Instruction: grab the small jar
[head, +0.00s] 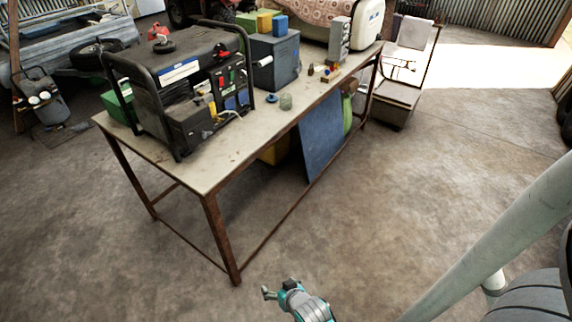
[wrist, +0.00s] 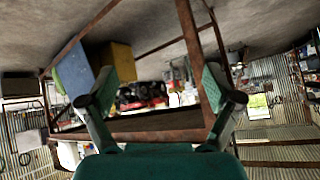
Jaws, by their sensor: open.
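A small jar (head: 286,101), greenish and see-through, stands upright on the table top (head: 210,170) near its front edge, right of the generator. My gripper (head: 274,290) is in the lower middle of the head view, in front of the table and well away from the jar. In the wrist view my gripper (wrist: 158,88) shows its two fingers spread apart with nothing between them. The jar cannot be made out in the wrist view.
A black-framed generator (head: 185,90) stands left of the jar. A blue-grey box (head: 274,60) stands behind it. Small items (head: 325,72) lie farther right. A blue panel (head: 321,135) leans against the table's front side. The concrete floor before the table is clear.

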